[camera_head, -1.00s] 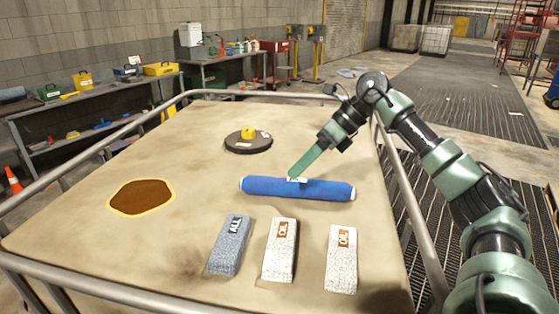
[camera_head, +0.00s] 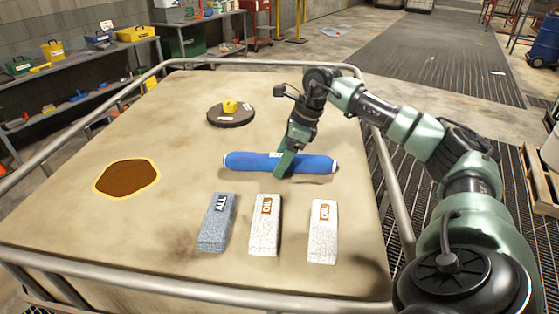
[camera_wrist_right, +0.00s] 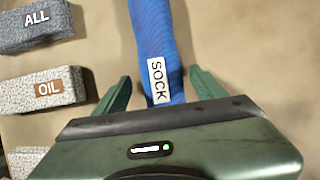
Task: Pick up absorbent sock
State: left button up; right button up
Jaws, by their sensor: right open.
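The absorbent sock (camera_head: 250,161) is a blue roll with pale ends lying across the middle of the tan table top. In the right wrist view the sock (camera_wrist_right: 153,35) carries a white label reading SOCK. My right gripper (camera_head: 283,173) is down at the sock's middle. In the right wrist view its two green fingers (camera_wrist_right: 160,92) stand open on either side of the sock, with a gap on each side. The far finger is partly hidden behind the sock in the head view. My left gripper is not in view.
A grey pad marked ALL (camera_head: 217,222) and two white pads marked OIL (camera_head: 265,225) (camera_head: 323,231) lie in front of the sock. A brown patch (camera_head: 128,178) is at left. A metal rail (camera_head: 375,140) edges the table.

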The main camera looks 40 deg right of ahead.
grip_shut()
jog(key=shift+r, duration=0.1)
